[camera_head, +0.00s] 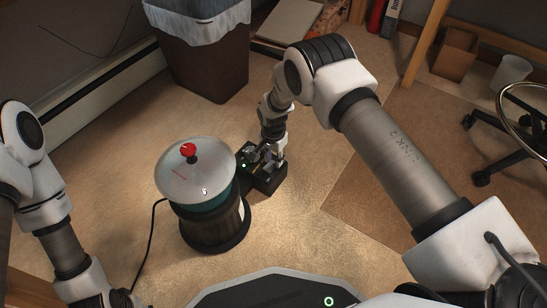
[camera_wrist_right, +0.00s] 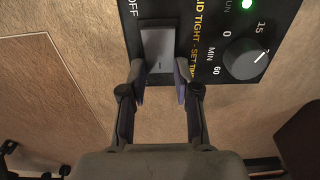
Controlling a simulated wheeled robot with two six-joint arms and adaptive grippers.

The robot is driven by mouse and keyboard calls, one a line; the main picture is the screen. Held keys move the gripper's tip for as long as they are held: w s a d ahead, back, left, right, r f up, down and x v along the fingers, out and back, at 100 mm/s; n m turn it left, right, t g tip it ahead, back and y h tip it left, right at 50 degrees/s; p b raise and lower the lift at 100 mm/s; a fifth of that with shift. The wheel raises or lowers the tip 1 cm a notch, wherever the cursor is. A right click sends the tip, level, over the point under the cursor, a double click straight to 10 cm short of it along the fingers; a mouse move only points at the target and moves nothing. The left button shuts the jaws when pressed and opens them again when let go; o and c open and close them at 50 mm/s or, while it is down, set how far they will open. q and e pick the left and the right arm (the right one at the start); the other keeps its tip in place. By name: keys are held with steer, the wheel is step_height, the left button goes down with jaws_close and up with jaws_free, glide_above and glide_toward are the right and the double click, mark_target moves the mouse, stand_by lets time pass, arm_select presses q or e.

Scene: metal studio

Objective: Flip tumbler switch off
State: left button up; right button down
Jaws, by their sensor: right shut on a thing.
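The rock tumbler (camera_head: 185,183) stands on the floor, with a pale lid and a red knob. Its black control box (camera_head: 262,182) is beside it to the right. In the head view this gripper (camera_head: 267,160) is down at the box. Only part of my left arm shows; its gripper is out of view.
A dark bin (camera_head: 208,60) with a white liner stands behind the tumbler. A black cable (camera_head: 150,240) runs along the floor at its left. A cardboard box (camera_head: 455,53), a white bucket (camera_head: 512,72) and a wheeled chair (camera_head: 497,150) are at the right.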

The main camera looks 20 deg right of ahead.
steer(key=shift+s, duration=0.1)
steer(key=shift+a+t+h, duration=0.15)
steer(key=shift+t+h, duration=0.15)
steer(key=shift+h, duration=0.2)
arm_select(q)
steer(key=f+b, duration=0.3)
steer(key=shift+w+f, duration=0.1)
steer(key=shift+w, duration=0.3)
arm_select(e)
steer(key=shift+s+f+t+h, duration=0.1)
steer(key=shift+f+t+h, duration=0.1)
steer(key=shift+t+h, duration=0.2)
arm_select(q)
steer(key=shift+w+f, duration=0.1)
steer(key=shift+f, duration=0.1)
arm_select(e)
steer(key=shift+a+r, duration=0.1)
steer(key=shift+r, duration=0.1)
arm_select(q)
steer(key=shift+r, duration=0.1)
arm_select(e)
steer(key=shift+r, duration=0.15)
steer(key=c, duration=0.8)
jaws_free()
steer(key=shift+c, duration=0.2)
